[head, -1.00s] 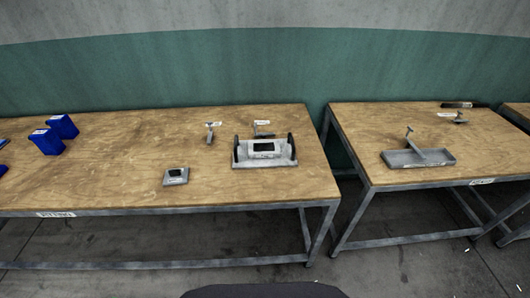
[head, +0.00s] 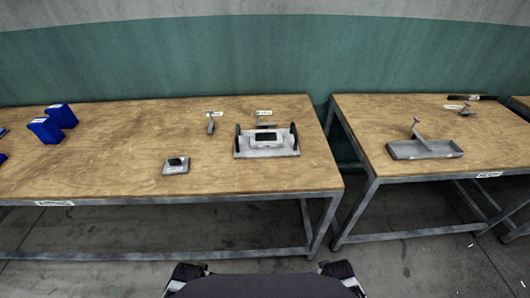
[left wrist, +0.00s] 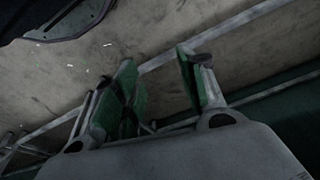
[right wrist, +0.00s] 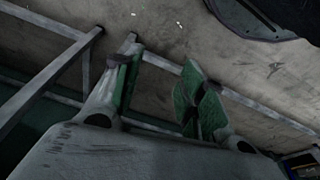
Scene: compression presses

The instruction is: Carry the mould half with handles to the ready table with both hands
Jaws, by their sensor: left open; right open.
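The mould half with handles (head: 267,152) is a grey block with a raised middle and a black upright handle at each end. It sits on the right part of the left wooden table (head: 100,170). A second wooden table (head: 370,130) stands to its right; I cannot read the labels on either front edge. My left gripper (left wrist: 160,85) shows in the left wrist view with green finger pads apart, open and empty. My right gripper (right wrist: 158,88) is likewise open and empty in the right wrist view. Both wrist views show only floor and table frames beyond the fingers, away from the mould half.
A small grey plate with a dark piece (head: 176,166) lies left of the mould half. Small grey tools (head: 211,124) stand behind it. Blue boxes (head: 45,130) are at the left. The right table holds a grey tray (head: 400,151). A gap separates the tables.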

